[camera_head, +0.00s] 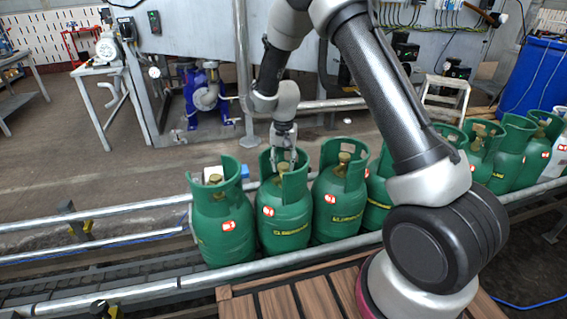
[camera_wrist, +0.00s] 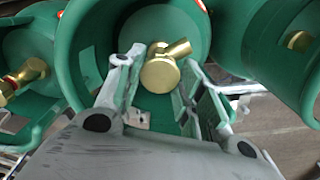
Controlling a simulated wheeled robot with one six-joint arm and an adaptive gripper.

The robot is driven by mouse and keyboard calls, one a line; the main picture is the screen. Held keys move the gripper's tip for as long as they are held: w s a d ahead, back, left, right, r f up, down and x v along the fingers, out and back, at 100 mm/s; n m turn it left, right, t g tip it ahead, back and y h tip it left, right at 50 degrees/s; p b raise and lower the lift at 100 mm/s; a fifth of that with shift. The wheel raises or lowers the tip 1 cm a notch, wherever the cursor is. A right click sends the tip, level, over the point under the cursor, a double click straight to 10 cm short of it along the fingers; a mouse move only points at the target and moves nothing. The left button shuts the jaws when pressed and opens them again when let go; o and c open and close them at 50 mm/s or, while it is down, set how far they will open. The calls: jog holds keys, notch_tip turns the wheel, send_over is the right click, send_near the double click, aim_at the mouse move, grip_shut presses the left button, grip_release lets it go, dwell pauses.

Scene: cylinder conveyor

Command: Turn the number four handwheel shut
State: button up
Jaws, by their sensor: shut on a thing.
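A row of green gas cylinders stands on the conveyor, each with a brass valve inside an open green collar. My gripper (camera_head: 285,162) reaches down into the collar of the second cylinder (camera_head: 283,222) from the left. In the wrist view my gripper (camera_wrist: 160,78) has its fingers on either side of a brass valve handwheel (camera_wrist: 160,74) and is shut on it. A brass stub points up and right from it. I cannot read the numbers on the red and white labels with certainty, nor tell how far the handwheel is turned.
The leftmost cylinder (camera_head: 222,227) and the third cylinder (camera_head: 340,206) stand close on both sides. The conveyor's front rail (camera_head: 150,295) runs before them. A blue pump (camera_head: 203,93), a white stand (camera_head: 446,97) and a blue drum (camera_head: 535,75) are behind. The floor at left is open.

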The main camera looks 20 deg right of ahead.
aim_at(284, 165)
jog(key=o, duration=1)
jog(key=shift+r, duration=0.1)
notch_tip(284, 165, up, 12)
